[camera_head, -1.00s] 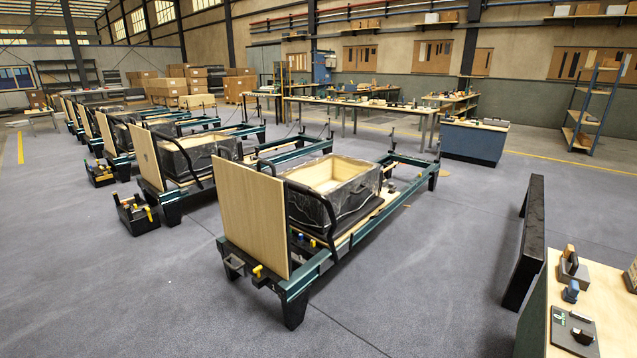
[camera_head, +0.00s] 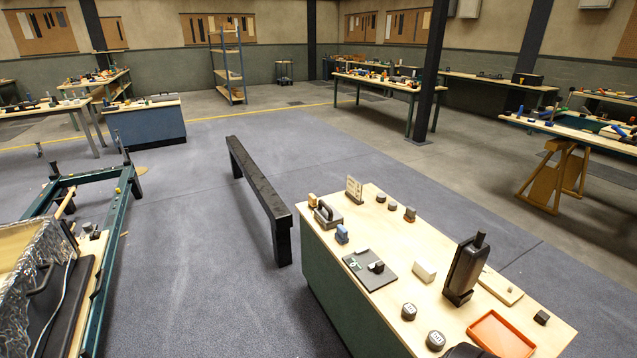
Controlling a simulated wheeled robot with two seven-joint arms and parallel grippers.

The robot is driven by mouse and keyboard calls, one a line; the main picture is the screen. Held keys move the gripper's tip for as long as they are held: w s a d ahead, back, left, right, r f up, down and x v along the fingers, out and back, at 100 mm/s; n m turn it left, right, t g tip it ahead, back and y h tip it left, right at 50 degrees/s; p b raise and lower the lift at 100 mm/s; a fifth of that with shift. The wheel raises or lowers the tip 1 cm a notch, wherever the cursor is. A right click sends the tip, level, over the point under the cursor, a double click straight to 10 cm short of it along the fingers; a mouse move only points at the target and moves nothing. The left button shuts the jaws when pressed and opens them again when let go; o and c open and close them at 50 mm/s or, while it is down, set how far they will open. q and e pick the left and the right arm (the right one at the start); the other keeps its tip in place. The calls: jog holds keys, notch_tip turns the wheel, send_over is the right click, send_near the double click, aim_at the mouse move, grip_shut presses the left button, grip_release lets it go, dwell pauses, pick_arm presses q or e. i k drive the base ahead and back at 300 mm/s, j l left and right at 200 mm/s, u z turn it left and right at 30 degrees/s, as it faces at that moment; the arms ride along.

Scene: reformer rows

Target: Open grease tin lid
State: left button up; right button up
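A workbench with a light wooden top (camera_head: 330,240) stands at the lower right. Two small round dark items with marked tops, one (camera_head: 409,311) and another (camera_head: 436,340), sit near its front edge. Two more small dark round items, one (camera_head: 392,205) and another (camera_head: 410,214), sit farther back on it. I cannot tell which of these, if any, is the grease tin, or whether a lid is on. Neither of my grippers can be made out. A dark shape at the bottom edge is cut off and unclear.
The bench also holds an orange tray (camera_head: 502,334), a tall dark holder (camera_head: 465,270), a dark flat plate (camera_head: 370,269) and a white block (camera_head: 424,271). A long black beam (camera_head: 258,195) stands left of it. A reformer frame (camera_head: 105,270) is at left.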

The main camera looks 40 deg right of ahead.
aim_at(329, 209)
jog(key=i+l+z, duration=0.1)
jog(key=i+z, duration=0.15)
jog(key=i, duration=0.4)
jog(key=i+z, duration=0.25)
jog(key=i, duration=0.4)
jog(key=i+j+z, duration=0.3)
jog(key=i, duration=0.35)
jog(key=l, duration=0.1)
